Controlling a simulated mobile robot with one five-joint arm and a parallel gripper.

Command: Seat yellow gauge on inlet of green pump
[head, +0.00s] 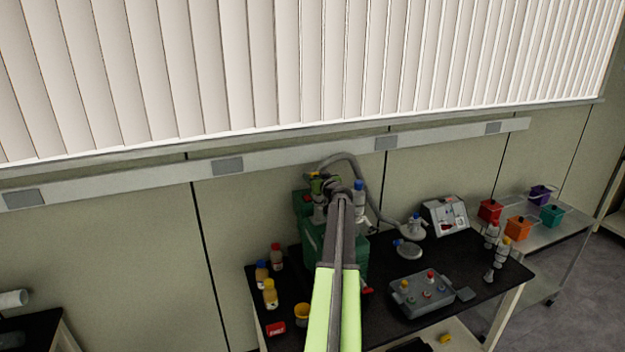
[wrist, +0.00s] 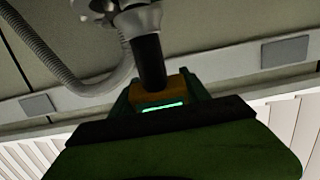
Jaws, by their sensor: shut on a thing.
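My gripper (head: 325,184) is raised over the green pump (head: 354,252) at the back of the black table. In the wrist view my gripper (wrist: 157,90) is shut on the yellow gauge (wrist: 171,93), an orange-yellow block with a black cylinder on it. The cylinder's end meets a grey metal fitting (wrist: 140,20) in the picture. I cannot tell whether it is seated there or just in line with it.
A grey hose (head: 357,172) arches behind the pump and shows beside the fitting in the wrist view (wrist: 82,85). Yellow bottle (head: 270,293) and other bottles stand left on the table. A grey tray (head: 420,309) stands right. A wall rail (head: 300,153) runs behind.

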